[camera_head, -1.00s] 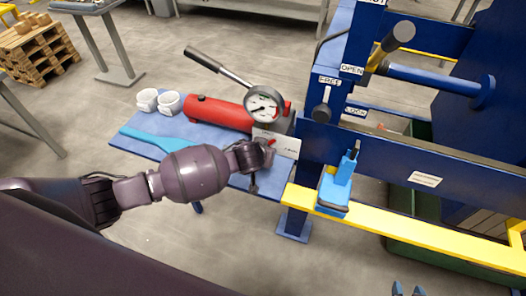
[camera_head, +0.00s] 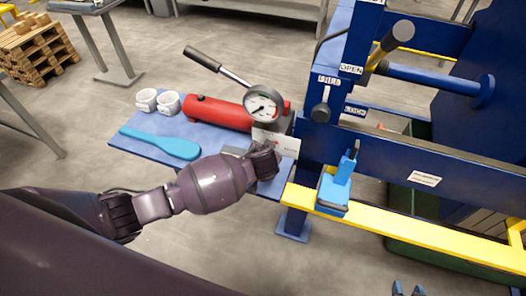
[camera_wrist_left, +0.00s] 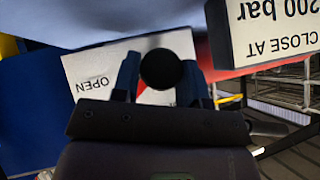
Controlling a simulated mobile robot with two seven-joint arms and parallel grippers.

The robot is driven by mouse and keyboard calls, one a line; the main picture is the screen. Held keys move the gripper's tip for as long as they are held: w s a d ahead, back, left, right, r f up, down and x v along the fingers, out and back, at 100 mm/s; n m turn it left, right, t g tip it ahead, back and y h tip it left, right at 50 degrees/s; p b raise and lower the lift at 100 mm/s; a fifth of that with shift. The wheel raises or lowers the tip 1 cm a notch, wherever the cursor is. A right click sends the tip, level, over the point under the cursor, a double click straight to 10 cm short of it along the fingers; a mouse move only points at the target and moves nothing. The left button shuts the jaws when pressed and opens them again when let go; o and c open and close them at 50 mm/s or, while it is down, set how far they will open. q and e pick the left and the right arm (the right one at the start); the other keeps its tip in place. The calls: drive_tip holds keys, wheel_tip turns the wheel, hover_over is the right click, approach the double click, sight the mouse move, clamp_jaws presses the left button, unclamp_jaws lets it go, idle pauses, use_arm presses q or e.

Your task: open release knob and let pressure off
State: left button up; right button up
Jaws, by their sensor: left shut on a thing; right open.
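The release knob (camera_wrist_left: 162,69) shows in the left wrist view as a round black end in front of a white plate marked OPEN (camera_wrist_left: 92,85). My left gripper (camera_wrist_left: 160,85) is shut on it, a finger on either side. In the head view my left gripper (camera_head: 264,161) is at the white plate (camera_head: 285,143) by the end of the red pump (camera_head: 220,113), and hides the knob. The pressure gauge (camera_head: 263,103) sits above the pump; its exact reading is too small to tell. My right gripper (camera_head: 406,290) is open and empty at the bottom edge.
A blue scraper (camera_head: 160,143) and two white cups (camera_head: 168,103) lie on the blue shelf (camera_head: 205,140). The pump's lever (camera_head: 218,68) sticks up to the left. The blue press frame (camera_head: 325,150) and yellow rail (camera_head: 430,232) stand close on the right.

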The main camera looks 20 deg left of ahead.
use_arm(q)
drive_tip(key=m+y, duration=0.2)
drive_tip(key=y, duration=0.1)
drive_tip(key=shift+d+f+t, duration=0.15)
drive_tip(key=shift+d+t, duration=0.05)
drive_tip(key=shift+t, duration=0.1)
drive_tip(key=shift+m+t+y+b, duration=0.3)
drive_tip(key=shift+m+y+b, duration=0.35)
drive_tip(key=shift+y, duration=0.35)
drive_tip(key=o, duration=0.6)
drive_tip(key=shift+o, duration=0.2)
drive_tip(key=v, duration=1.1)
drive_tip(key=shift+f+b, duration=0.15)
drive_tip(key=shift+b, duration=0.2)
drive_tip(key=shift+w+d, duration=0.1)
drive_tip(key=shift+w, duration=0.05)
